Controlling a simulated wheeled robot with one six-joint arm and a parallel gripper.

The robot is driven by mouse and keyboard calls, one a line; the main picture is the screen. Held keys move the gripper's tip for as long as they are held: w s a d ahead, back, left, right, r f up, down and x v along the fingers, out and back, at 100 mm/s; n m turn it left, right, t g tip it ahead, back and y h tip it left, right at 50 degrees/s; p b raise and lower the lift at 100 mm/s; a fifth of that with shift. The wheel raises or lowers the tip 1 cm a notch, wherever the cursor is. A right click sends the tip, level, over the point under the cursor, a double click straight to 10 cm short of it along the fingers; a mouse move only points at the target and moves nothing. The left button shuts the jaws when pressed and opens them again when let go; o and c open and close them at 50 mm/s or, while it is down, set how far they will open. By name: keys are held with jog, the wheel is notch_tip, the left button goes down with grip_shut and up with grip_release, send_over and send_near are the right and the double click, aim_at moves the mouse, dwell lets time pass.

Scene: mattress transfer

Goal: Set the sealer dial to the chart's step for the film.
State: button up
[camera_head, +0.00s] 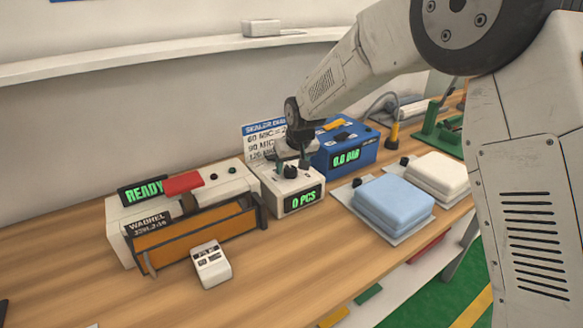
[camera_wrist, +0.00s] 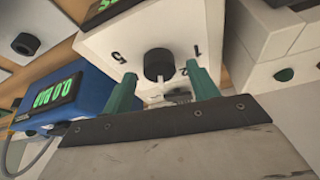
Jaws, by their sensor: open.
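The sealer dial is a black knob (camera_wrist: 158,65) on top of a white box (camera_head: 295,203) whose display reads 0 PCS. In the wrist view the figures 5, 1 and 2 show around it; a pale mark lies below the knob, its exact setting unclear. My gripper (camera_wrist: 163,88) is open, its green fingers to either side of the knob and apart from it. In the head view my gripper (camera_head: 290,163) hangs over this box. The chart (camera_head: 262,138) stands behind, partly hidden by my arm; 60, 90 and 120 MIC lines show, the first seemingly "= 2".
The sealing machine (camera_head: 120,213) reads READY, with a red handle, an orange front and a hard-to-read label. A blue box (camera_head: 357,142) reading 0.0 BAR stands close right. Blue (camera_head: 395,200) and white (camera_head: 438,173) pads lie right. A small white device (camera_head: 211,265) sits in front.

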jog(key=shift+w+a+f, duration=0.1)
jog(key=shift+w+f, duration=0.15)
jog(key=shift+f, duration=0.3)
jog(key=c, duration=1)
jog(key=shift+n, duration=0.4)
jog(key=n+y, duration=0.1)
jog(key=n, duration=0.2)
jog(key=shift+n+g+y, duration=0.3)
jog(key=shift+g, duration=0.1)
jog(key=n+g, duration=0.1)
jog(key=n, duration=0.1)
jog(key=n+g, duration=0.1)
jog(key=n, duration=0.2)
jog(key=shift+w+d+y, duration=0.2)
jog(key=shift+y, duration=0.2)
jog(key=shift+n, duration=0.3)
